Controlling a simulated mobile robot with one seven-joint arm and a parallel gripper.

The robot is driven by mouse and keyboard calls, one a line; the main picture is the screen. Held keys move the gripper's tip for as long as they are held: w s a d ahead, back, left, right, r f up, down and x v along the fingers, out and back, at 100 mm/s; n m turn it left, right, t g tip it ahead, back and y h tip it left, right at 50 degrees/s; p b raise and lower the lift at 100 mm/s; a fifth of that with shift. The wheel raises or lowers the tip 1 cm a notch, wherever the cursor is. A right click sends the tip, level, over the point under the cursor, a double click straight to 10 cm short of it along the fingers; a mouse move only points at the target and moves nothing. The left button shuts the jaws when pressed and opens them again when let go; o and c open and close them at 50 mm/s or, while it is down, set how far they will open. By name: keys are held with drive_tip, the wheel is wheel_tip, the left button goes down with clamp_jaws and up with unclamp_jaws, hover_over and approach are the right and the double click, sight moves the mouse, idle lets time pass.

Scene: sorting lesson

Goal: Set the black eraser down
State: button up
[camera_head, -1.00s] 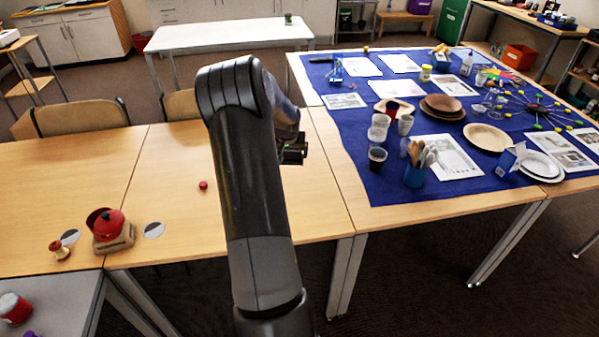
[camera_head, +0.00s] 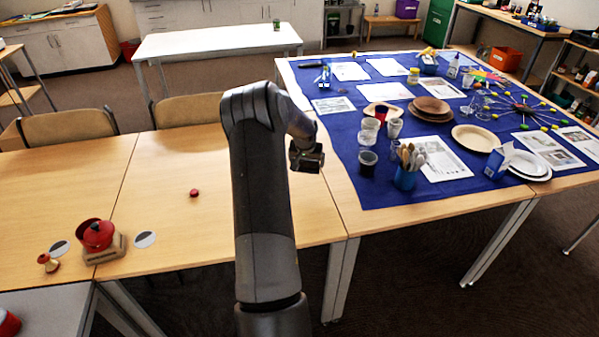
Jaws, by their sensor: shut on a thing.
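My gripper (camera_head: 307,160) is at the end of my dark arm, just right of the picture's middle. It hangs over the wooden table (camera_head: 300,215), near the left edge of the blue cloth (camera_head: 375,190). It is small, dark and partly turned away. It is shut on the black eraser, which I cannot clearly tell apart from the dark jaws. The gripper appears above the tabletop; its exact height is unclear.
Wood tabletop is clear around a small red ball (camera_head: 194,193). A red pot (camera_head: 97,234) stands at left. On the cloth, a dark cup (camera_head: 367,163), clear cups and a blue utensil holder (camera_head: 405,178) stand right of my gripper. Two chairs (camera_head: 68,126) (camera_head: 187,109) stand behind.

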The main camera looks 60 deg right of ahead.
sight(300, 178)
drive_tip(key=w+f, duration=0.2)
drive_tip(key=w, duration=0.1)
drive_tip(key=shift+f, duration=1.95)
drive_tip(key=o, duration=0.7)
drive_tip(key=shift+f, duration=0.15)
drive_tip(key=v, duration=1.2)
drive_tip(key=shift+r, duration=0.2)
